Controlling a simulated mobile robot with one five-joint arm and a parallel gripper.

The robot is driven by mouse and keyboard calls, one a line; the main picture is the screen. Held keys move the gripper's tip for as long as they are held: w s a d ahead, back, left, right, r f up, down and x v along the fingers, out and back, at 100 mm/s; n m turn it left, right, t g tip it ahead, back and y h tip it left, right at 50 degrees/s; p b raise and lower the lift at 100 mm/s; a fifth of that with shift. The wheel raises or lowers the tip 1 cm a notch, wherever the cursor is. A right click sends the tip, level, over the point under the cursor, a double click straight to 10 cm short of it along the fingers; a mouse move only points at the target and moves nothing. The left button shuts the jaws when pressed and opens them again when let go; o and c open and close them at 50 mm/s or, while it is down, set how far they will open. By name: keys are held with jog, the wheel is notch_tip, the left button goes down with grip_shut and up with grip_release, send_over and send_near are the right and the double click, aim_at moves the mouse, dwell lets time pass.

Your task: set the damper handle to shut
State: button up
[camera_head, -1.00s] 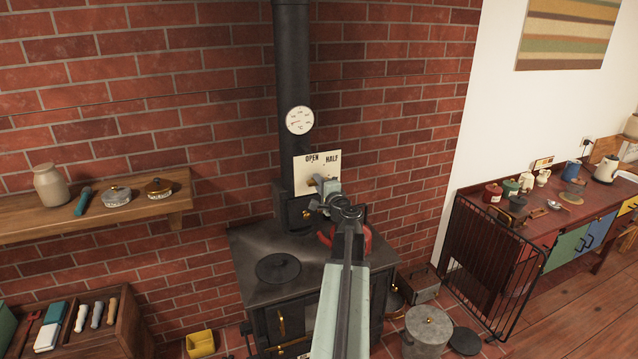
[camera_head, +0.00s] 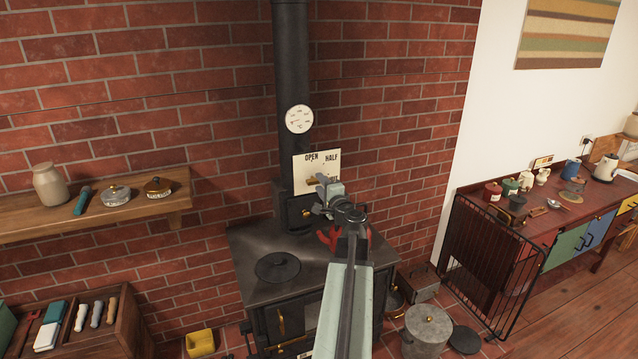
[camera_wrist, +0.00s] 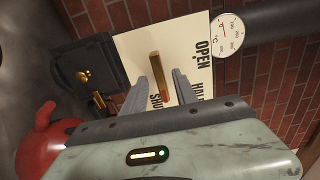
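The damper plate (camera_head: 303,178) is cream, marked OPEN at upper left and HALF at upper right, and is fixed by the black flue pipe. In the wrist view the plate (camera_wrist: 138,42) appears turned, with SHUT at its lower edge. My gripper (camera_wrist: 163,84) is open, with one finger on either side of the handle and gaps visible. In the head view my gripper (camera_head: 328,187) covers the plate's lower part. The label the handle points at is unclear.
The black stove (camera_head: 250,262) stands below, with a red kettle (camera_head: 326,237) on it, partly behind my arm. A round dial (camera_head: 299,119) is on the pipe above the plate. A wooden shelf (camera_head: 100,213) with jars is at the left. Brick wall lies behind.

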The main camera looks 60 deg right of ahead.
jog(key=v, duration=0.5)
jog(key=shift+s+a, duration=0.1)
jog(key=shift+s, duration=0.05)
